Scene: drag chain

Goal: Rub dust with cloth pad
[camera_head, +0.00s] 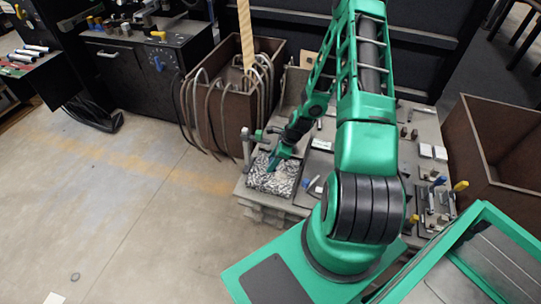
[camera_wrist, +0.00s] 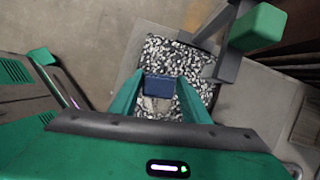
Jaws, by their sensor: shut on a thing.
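My gripper (camera_head: 279,156) is low over a dark tray of speckled grey and white chips (camera_head: 262,181) at the left end of the workbench. In the wrist view, its two green fingers (camera_wrist: 160,80) are shut on a dark blue cloth pad (camera_wrist: 159,88). The chips (camera_wrist: 172,57) surround the pad there. A pale tan patch, possibly the dust (camera_wrist: 157,105), shows between the fingers just below the pad. I cannot tell whether the pad touches the surface. In the head view the pad is too small to make out.
A grey clamp-like post (camera_head: 246,147) stands beside the tray. A rusty bin with curved hoses (camera_head: 232,108) is behind it. Small tools and blocks (camera_head: 436,200) lie on the bench to the right, near another rusty bin (camera_head: 500,150).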

